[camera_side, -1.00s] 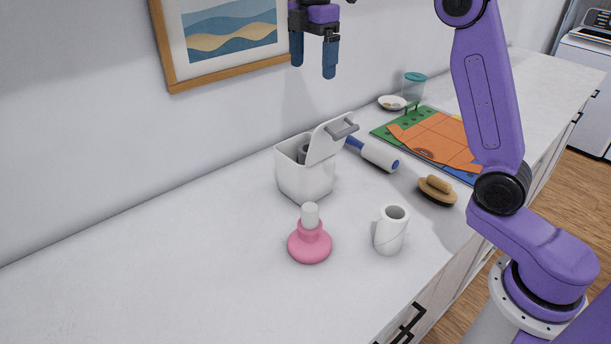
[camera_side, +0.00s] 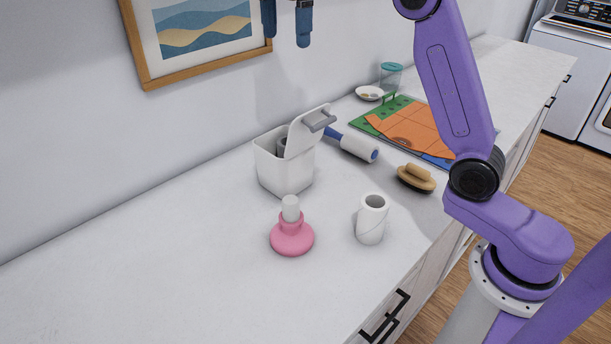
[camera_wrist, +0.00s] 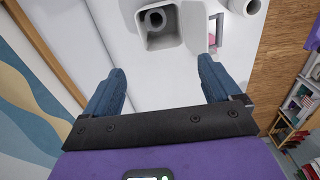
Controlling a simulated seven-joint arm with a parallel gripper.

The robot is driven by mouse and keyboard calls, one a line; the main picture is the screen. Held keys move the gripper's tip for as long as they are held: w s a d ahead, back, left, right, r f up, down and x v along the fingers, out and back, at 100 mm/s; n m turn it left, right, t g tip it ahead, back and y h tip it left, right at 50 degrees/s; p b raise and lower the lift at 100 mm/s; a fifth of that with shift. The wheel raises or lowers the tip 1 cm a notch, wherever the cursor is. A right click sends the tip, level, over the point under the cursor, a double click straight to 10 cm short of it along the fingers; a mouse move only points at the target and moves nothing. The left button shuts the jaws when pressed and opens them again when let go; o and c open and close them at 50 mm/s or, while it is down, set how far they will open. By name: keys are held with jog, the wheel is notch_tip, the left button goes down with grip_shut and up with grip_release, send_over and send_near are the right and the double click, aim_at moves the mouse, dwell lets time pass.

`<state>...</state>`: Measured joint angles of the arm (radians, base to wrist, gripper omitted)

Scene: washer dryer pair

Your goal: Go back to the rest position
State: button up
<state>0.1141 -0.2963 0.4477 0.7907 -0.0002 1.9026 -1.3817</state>
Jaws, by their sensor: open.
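My gripper (camera_side: 286,22) is at the top edge of the side view, high above the counter and near the wall, with only its blue fingers showing. In the wrist view my gripper (camera_wrist: 160,92) has its two blue fingers spread wide with nothing between them. The white bin (camera_side: 284,168) with its lid tilted open stands on the counter below. The same bin shows in the wrist view (camera_wrist: 180,32) with a dark round thing inside, beyond the fingertips.
On the counter (camera_side: 150,260) are a pink flask-shaped thing (camera_side: 292,238), a white cup-like roll (camera_side: 371,220), a brush (camera_side: 416,177), a lint roller (camera_side: 352,146) and a coloured board (camera_side: 410,125). A framed picture (camera_side: 200,35) hangs on the wall. The counter's left part is clear.

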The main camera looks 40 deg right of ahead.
jog(key=s+a+f+m, duration=0.1)
jog(key=s+a+f, duration=0.25)
jog(key=s, duration=0.35)
jog(key=s+a+f+m, duration=0.25)
jog(key=s+f, duration=0.25)
jog(key=s, duration=0.3)
jog(key=s+d+f+m, duration=0.1)
jog(key=s+d+f, duration=0.2)
jog(key=s+f, duration=0.3)
jog(key=s+d+f+m, duration=0.1)
jog(key=s+d+f, duration=0.2)
jog(key=s+f, duration=0.4)
jog(key=s, duration=0.8)
jog(key=shift+d, duration=0.15)
jog(key=shift+w, duration=0.1)
